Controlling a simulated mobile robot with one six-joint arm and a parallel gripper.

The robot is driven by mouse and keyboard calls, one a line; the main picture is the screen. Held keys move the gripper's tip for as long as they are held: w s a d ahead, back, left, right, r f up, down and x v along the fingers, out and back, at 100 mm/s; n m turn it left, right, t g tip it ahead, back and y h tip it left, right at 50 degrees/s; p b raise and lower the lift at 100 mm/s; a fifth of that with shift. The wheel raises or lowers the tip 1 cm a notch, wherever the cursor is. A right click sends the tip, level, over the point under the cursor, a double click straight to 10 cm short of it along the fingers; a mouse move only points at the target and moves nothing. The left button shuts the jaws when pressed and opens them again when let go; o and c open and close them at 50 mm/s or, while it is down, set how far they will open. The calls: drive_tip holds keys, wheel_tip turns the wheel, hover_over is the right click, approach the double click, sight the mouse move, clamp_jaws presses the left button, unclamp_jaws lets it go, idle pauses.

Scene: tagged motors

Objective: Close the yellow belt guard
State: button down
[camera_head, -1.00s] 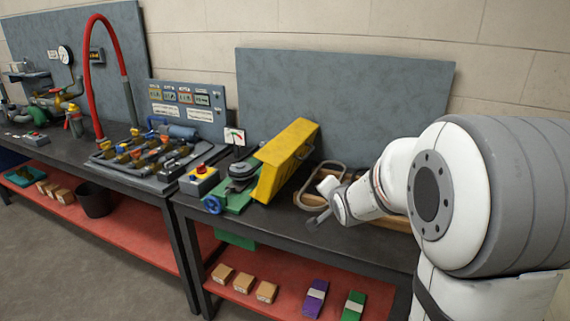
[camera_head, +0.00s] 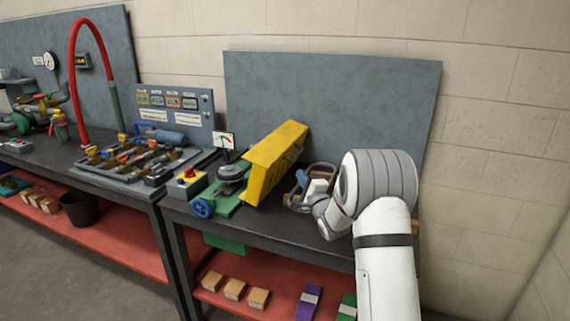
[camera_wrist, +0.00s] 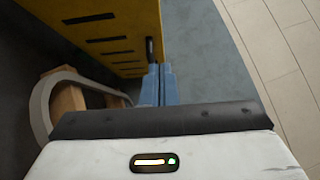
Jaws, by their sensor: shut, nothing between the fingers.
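The yellow belt guard (camera_head: 273,162) stands tilted up, open, over the green-based belt machine (camera_head: 229,190) on the bench. Its slotted inner face (camera_wrist: 100,30) fills the upper left of the wrist view, with a dark handle-like piece at its edge. My gripper (camera_wrist: 160,75) is shut and empty, its blue fingers close to that edge; whether they touch it I cannot tell. In the head view my gripper is small, just right of the guard and partly hidden by my own arm.
A grey looped belt with wooden blocks (camera_wrist: 68,100) lies below and left of my gripper in the wrist view. A grey backboard (camera_head: 335,105) stands behind the bench. A red-button box (camera_head: 188,182) sits left of the machine. Wooden blocks (camera_head: 235,289) lie on the red lower shelf.

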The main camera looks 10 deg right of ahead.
sight(281, 156)
drive_tip(key=w+a, duration=0.1)
drive_tip(key=w, duration=0.1)
drive_tip(key=w+a+r, duration=0.1)
drive_tip(key=w, duration=0.1)
drive_tip(key=w+a, duration=0.1)
drive_tip(key=w, duration=0.1)
drive_tip(key=shift+a+r+p, duration=0.3)
drive_tip(key=shift+r+p, duration=0.1)
drive_tip(key=shift+w+a+r, duration=0.1)
drive_tip(key=shift+w+a, duration=0.2)
drive_tip(key=shift+a, duration=0.2)
drive_tip(key=shift+d, duration=0.1)
